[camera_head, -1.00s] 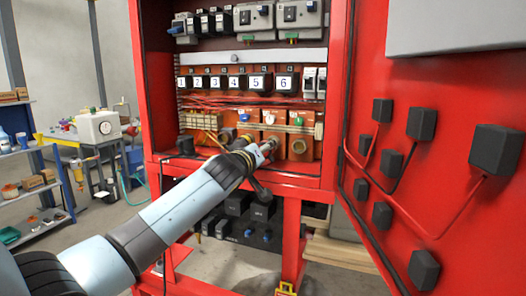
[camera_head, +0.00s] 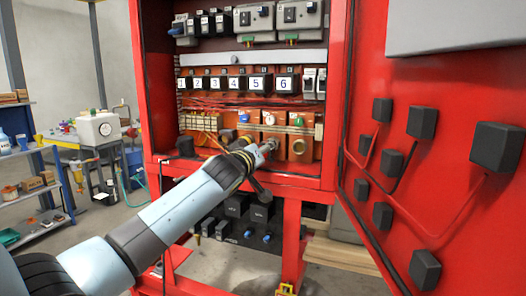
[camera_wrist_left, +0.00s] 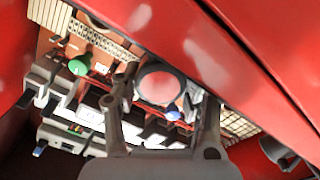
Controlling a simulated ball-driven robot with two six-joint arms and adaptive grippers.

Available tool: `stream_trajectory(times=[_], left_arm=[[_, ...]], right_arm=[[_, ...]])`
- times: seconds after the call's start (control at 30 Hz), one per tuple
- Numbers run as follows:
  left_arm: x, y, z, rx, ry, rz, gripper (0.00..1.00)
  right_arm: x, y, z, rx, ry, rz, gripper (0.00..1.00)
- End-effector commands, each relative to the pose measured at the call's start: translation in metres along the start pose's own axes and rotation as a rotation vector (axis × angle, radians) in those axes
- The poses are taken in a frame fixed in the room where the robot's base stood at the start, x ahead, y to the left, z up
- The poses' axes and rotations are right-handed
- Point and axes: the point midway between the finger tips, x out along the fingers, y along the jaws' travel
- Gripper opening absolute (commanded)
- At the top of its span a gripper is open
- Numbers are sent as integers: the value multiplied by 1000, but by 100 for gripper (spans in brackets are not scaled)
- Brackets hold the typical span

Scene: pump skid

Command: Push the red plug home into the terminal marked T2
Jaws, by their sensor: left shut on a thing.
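My left gripper (camera_head: 268,147) reaches into the red cabinet from the left, at the lower row of terminal plates. In the left wrist view its two fingers (camera_wrist_left: 161,125) are shut on a round, pinkish-red thing with a dark rim, which looks like the red plug (camera_wrist_left: 158,87). In the head view the plug is hidden by the gripper or too small to make out. A brown terminal (camera_head: 298,147) with a round socket shows just right of the gripper. I cannot read a T2 mark in either view, nor tell whether the plug touches a terminal.
Blue (camera_head: 243,116), white (camera_head: 269,119) and green (camera_head: 299,121) knobs sit above the terminals. Numbered black blocks (camera_head: 232,83) are higher up. The open red door (camera_head: 440,150) with black boxes stands on the right. The cabinet's lower front edge (camera_head: 290,180) runs below the gripper.

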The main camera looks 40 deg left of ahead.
Motion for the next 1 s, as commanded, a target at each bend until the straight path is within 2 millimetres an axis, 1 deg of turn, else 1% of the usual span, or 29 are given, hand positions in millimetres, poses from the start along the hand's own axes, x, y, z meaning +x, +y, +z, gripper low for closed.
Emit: stream_trajectory(times=[1.0], left_arm=[[20, 0, 0, 1, 1, 1, 11]], right_arm=[[7, -4, 1, 2, -1, -4, 40]])
